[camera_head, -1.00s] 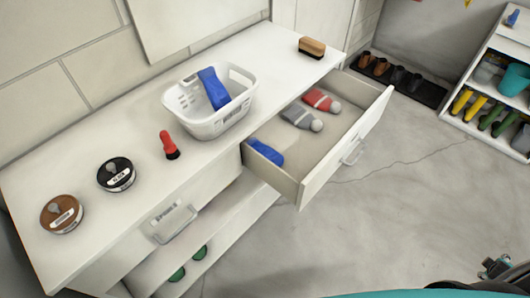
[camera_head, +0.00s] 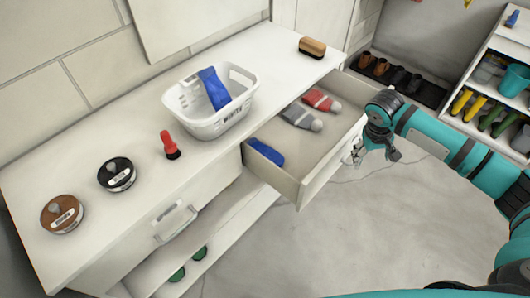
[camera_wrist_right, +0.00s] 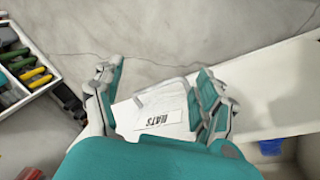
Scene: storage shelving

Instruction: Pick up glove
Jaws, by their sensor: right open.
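A blue cloth item (camera_head: 213,89), which may be a glove, hangs over the rim of the white basket (camera_head: 198,127) on the dresser top. A second blue item (camera_head: 265,151) lies in the near end of the open drawer (camera_head: 297,165). A grey item (camera_head: 299,116) and a red item (camera_head: 320,100), both with pale ends, lie further back in it. I cannot tell for sure which is a glove. My right gripper (camera_head: 374,157) is open and empty, beside the drawer front. The right wrist view shows its spread fingers (camera_wrist_right: 155,85) around the handle and "HATS" label. My left gripper is not in view.
The dresser top (camera_head: 110,222) also holds a brush (camera_head: 312,47), a red-topped item (camera_head: 168,145) and two round tins (camera_head: 117,174). A rack with boots (camera_head: 466,101) stands at the right. The floor (camera_head: 340,235) before the drawer is clear.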

